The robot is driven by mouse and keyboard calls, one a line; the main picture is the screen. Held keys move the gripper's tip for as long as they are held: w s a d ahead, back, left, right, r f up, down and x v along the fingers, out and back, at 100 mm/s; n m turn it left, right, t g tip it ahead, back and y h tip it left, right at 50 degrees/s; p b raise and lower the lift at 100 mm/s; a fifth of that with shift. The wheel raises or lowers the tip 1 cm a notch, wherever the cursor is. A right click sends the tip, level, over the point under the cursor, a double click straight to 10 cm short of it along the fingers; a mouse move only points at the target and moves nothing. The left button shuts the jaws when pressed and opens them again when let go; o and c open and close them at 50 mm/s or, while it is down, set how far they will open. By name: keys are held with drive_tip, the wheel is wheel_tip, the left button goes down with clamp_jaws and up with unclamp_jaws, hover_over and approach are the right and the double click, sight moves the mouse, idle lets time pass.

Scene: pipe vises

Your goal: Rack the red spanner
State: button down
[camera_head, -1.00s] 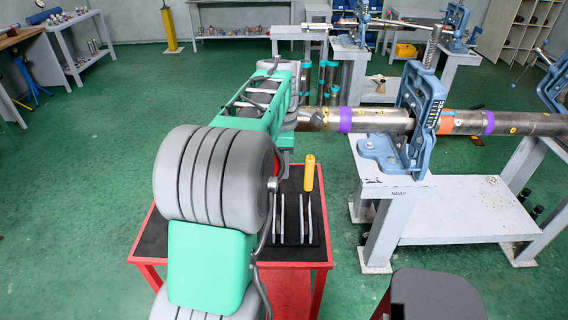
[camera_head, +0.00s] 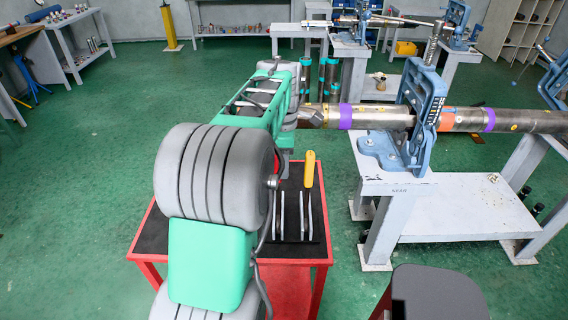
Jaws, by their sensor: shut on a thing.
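My green and grey arm fills the left middle, reaching forward over a red cart (camera_head: 147,271) with a black top. My gripper and its fingertips are hidden behind the arm's far end, so what it holds does not show. On the cart's top, right of my arm, several thin grey upright strips (camera_head: 303,215) stand side by side, perhaps a rack. A yellow piece (camera_head: 309,169) stands upright at their far end.
A grey bench (camera_head: 470,206) stands right of the cart. It carries a blue pipe vise (camera_head: 425,105) clamping a long steel pipe (camera_head: 380,117) with purple and orange bands. The pipe's left end lies close to my forearm. Green floor (camera_head: 75,190) is clear at left.

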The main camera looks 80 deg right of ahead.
drive_tip(key=shift+f, duration=0.4)
idle(0.9)
drive_tip(key=c, duration=1.1)
unclamp_jaws()
drive_tip(key=shift+f, duration=0.1)
drive_tip(key=shift+o, duration=0.2)
wheel_tip(320, 180, up, 8)
